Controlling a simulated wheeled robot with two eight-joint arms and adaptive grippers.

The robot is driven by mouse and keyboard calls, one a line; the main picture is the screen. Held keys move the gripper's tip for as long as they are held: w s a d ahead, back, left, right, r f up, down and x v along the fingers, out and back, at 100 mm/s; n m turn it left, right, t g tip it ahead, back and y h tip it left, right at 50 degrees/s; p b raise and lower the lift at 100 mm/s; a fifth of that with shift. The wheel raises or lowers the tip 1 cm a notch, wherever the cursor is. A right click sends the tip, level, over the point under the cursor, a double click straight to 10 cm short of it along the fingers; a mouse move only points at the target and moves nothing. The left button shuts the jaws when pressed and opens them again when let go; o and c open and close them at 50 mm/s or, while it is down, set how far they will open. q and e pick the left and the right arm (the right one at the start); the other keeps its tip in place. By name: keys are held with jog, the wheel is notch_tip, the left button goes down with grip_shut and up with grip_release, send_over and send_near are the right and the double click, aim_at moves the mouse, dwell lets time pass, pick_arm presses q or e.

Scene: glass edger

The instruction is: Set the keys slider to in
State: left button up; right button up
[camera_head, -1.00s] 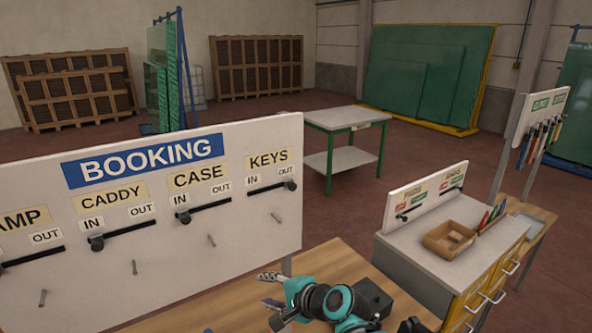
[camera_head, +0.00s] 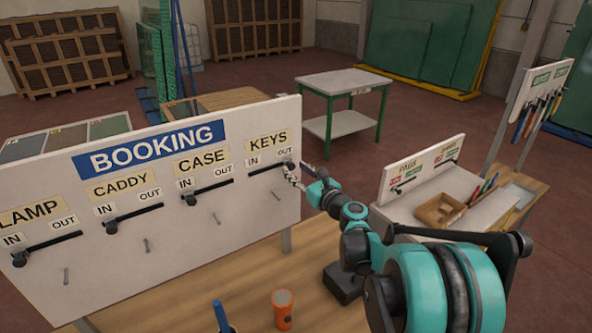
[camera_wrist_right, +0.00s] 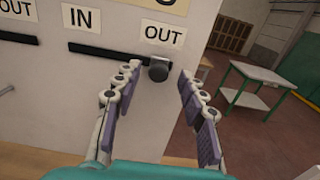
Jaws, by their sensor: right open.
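The keys slider (camera_head: 290,166) is a dark knob on a black horizontal track below the KEYS label on the white BOOKING board (camera_head: 240,215). The knob sits at the right end of its track, under OUT. In the right wrist view the knob (camera_wrist_right: 158,70) appears between the fingertips of my right gripper (camera_wrist_right: 159,73). The fingers are spread apart, with one on each side of the knob, and I cannot tell whether they touch it. In the head view my right gripper (camera_head: 297,175) is at the board's right edge. My left gripper is not in view.
The case slider (camera_head: 190,199), caddy slider (camera_head: 110,228) and lamp slider (camera_head: 20,260) have knobs at their left, IN ends. Small pegs stick out below the tracks. An orange cylinder (camera_head: 282,310) and a blue-handled item (camera_head: 221,318) are on the wooden table (camera_head: 180,305).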

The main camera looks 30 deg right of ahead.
jog(key=shift+w+a, duration=0.15)
jog(key=shift+w, duration=0.2)
grip_shut()
send_near(253, 173)
jog(key=w, duration=0.4)
jog(key=shift+w+a+b, duration=0.1)
jog(key=shift+a+b, duration=0.1)
jog(key=shift+b, duration=0.15)
jog(key=shift+c, duration=1.2)
grip_release()
jog(key=shift+o, duration=1.2)
jog(key=shift+a, duration=0.15)
